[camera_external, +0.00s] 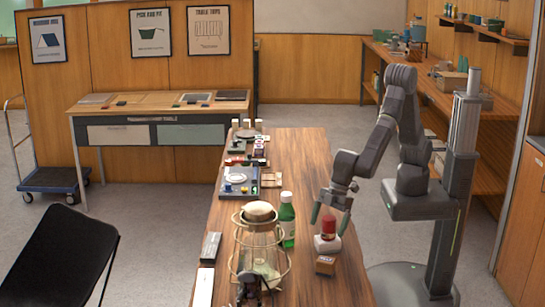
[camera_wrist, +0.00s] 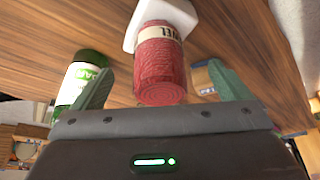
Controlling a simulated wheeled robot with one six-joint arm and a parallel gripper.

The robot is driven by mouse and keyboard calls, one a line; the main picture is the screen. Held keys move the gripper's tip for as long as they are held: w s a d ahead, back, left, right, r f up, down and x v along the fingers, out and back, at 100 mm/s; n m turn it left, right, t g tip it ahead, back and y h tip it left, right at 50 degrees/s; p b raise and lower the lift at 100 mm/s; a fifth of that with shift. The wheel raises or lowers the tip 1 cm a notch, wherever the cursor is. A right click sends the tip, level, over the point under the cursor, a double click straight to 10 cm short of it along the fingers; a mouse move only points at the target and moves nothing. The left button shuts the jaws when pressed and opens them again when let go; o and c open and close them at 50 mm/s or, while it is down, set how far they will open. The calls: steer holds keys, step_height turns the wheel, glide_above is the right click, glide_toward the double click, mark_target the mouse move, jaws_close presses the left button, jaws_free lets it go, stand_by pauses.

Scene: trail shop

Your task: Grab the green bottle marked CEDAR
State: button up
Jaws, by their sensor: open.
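A green bottle (camera_external: 288,224) with a white label stands upright on the long wooden table, beside the glass lantern. It also shows at the left of the wrist view (camera_wrist: 84,74), partly behind my left finger; its label is only partly visible and I cannot read CEDAR on it. My gripper (camera_external: 330,216) is open and points down over the table, to the right of the green bottle. Between its green fingers in the wrist view is a red cylinder (camera_wrist: 160,70) with a cream label ending in "VEL". I see no contact with the fingers.
The red cylinder is with a white block (camera_external: 325,245) on the table. A small brown box (camera_external: 325,265) lies just in front. A caged glass lantern (camera_external: 260,245) stands left of the green bottle. Small goods (camera_external: 240,182) sit farther back. The table's right front (camera_external: 335,292) is clear.

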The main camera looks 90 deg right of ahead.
steer(key=shift+c, duration=1.3)
